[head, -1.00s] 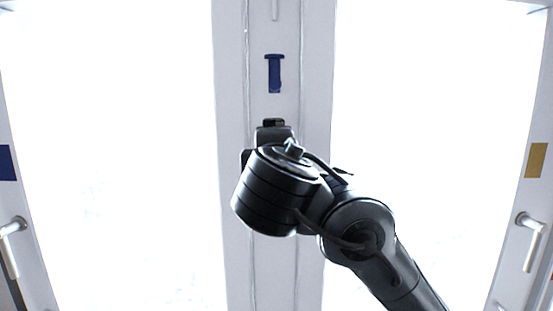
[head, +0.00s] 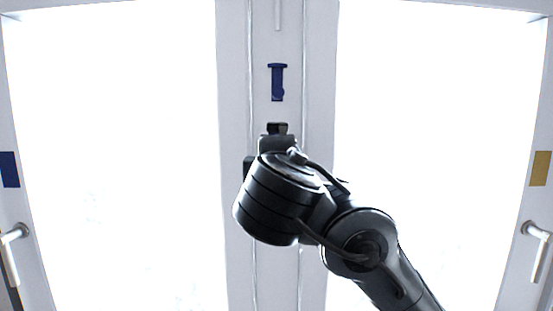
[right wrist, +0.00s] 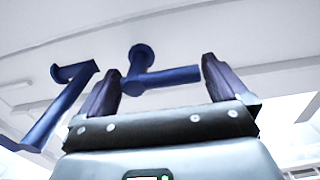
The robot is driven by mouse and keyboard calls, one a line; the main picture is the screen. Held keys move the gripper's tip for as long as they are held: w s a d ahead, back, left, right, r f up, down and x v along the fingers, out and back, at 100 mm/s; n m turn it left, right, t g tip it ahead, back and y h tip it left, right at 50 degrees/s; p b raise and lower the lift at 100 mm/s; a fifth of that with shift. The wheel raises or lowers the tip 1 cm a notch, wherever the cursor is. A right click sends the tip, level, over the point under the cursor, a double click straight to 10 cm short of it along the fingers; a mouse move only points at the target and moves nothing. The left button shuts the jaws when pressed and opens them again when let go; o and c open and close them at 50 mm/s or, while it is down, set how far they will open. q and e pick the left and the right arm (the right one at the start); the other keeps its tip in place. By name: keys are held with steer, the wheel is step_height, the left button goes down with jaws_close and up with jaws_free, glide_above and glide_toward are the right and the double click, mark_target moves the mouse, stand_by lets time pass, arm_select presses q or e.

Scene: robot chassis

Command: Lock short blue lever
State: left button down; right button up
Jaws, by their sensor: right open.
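In the right wrist view, a blue lever (right wrist: 162,78) with a round-ended post lies between and just beyond the fingers of my right gripper (right wrist: 160,66). The gripper is open, and nothing is clamped. A second blue lever (right wrist: 58,108) shows to the left, outside the left finger, and looks longer. In the head view, one blue lever (head: 278,84) stands upright on the white centre post, a little above my right gripper (head: 278,129). My arm hides the post below it. I cannot tell which of the two wrist-view levers this is. My left gripper is not in view.
The white centre post (head: 232,120) runs between two bright window panes. A white handle (head: 12,250) is at the left edge, another (head: 540,250) at the right. A blue patch (head: 9,169) and a yellow patch (head: 540,168) mark the side frames.

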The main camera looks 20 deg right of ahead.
steer(key=b+v, duration=0.2)
steer(key=v, duration=0.8)
steer(key=shift+s+a, duration=0.15)
steer(key=shift+s, duration=0.2)
